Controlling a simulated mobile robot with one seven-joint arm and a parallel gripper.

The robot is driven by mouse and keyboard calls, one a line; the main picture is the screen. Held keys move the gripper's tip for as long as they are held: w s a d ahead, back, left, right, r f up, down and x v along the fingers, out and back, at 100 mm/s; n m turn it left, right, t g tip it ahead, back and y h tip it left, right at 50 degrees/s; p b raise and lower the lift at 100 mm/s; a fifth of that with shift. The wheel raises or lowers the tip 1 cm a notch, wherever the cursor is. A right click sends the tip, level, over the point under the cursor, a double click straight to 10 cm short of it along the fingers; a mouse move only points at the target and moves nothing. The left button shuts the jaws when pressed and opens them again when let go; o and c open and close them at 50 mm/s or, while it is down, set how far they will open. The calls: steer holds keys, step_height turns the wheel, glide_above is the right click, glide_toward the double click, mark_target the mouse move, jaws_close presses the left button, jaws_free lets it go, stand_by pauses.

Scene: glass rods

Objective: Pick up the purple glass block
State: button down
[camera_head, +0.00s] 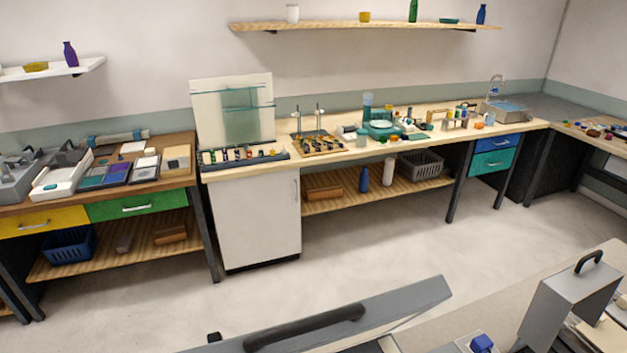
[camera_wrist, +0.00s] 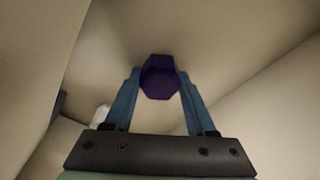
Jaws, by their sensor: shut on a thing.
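The purple glass block (camera_wrist: 160,78) shows in the wrist view as a dark purple, six-sided shape. My gripper (camera_wrist: 159,84) has its two blue fingers on either side of the block and is shut on it. The block sits between the fingertips, and its far side is hidden. I cannot make out the block or my gripper in the head view.
A long bench (camera_head: 235,166) with a rod rack, glassware and a sink runs along the back wall. Wall shelves (camera_head: 345,26) hang above. A grey lid-like panel (camera_head: 400,305) and a grey handled box (camera_head: 565,300) stand in front. The floor between is clear.

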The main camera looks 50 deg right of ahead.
steer(key=shift+r, duration=0.1)
step_height(320, 180, up, 10)
steer(key=shift+f+b, duration=0.1)
steer(key=shift+b, duration=0.55)
step_height(320, 180, up, 8)
steer(key=p, duration=0.8)
steer(key=shift+p, duration=0.35)
steer(key=s+a+p, duration=0.3)
steer(key=s+a, duration=0.5)
steer(key=s, duration=0.5)
steer(key=shift+s+a, duration=0.15)
steer(key=shift+s, duration=0.15)
